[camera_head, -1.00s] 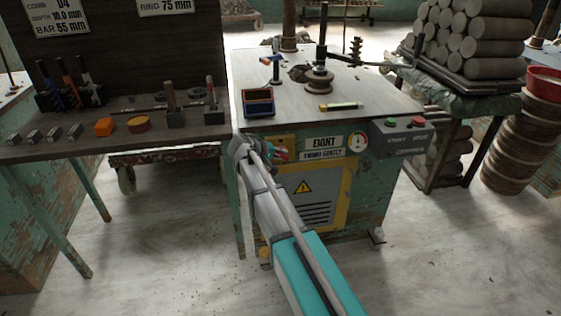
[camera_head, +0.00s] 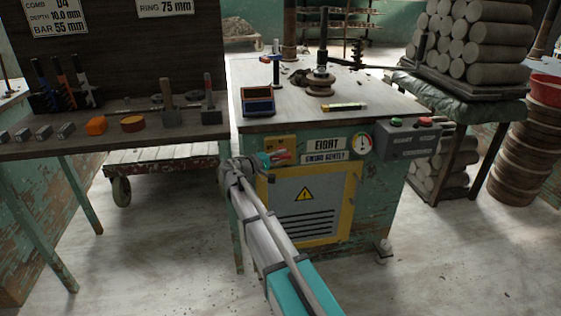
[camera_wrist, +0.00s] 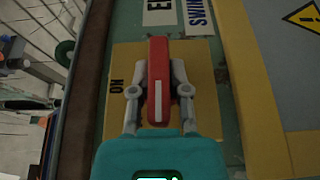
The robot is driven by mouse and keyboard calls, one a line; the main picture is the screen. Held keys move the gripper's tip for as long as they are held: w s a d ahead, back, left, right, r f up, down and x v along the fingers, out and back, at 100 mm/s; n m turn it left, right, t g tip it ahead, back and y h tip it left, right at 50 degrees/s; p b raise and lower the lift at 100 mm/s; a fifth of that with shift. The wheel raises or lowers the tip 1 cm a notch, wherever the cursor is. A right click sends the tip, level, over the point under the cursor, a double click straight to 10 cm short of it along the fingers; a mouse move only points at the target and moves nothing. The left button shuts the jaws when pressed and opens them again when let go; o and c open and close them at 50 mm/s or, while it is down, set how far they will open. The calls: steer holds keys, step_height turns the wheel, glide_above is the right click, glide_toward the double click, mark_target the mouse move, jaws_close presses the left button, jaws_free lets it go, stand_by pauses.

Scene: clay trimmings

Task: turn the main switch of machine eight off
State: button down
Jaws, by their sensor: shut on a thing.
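Machine eight (camera_head: 372,195) is the green cabinet with an "EIGHT" label. Its main switch has a yellow plate (camera_head: 288,141) and a red handle (camera_head: 281,155) at the upper left of the front. In the wrist view the red handle (camera_wrist: 158,65) with a white stripe runs upright across the yellow plate (camera_wrist: 207,108). "ON" stands on the plate to its left, and the handle does not point at it. My gripper (camera_wrist: 160,75) is shut on the handle, one finger on each side. My gripper also shows in the head view (camera_head: 274,157). Any other plate marking is hidden.
A grey control box (camera_head: 409,139) with green and red buttons and a gauge (camera_head: 362,141) are to the right. A tool bench (camera_head: 150,142) stands at left. A blue bin (camera_head: 258,103) and a potter's wheel spindle (camera_head: 320,80) are on the machine top. Clear floor lies in front.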

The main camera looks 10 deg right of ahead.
stand_by(0.4)
steer(key=c, duration=0.6)
jaws_free()
steer(key=v, duration=1.2)
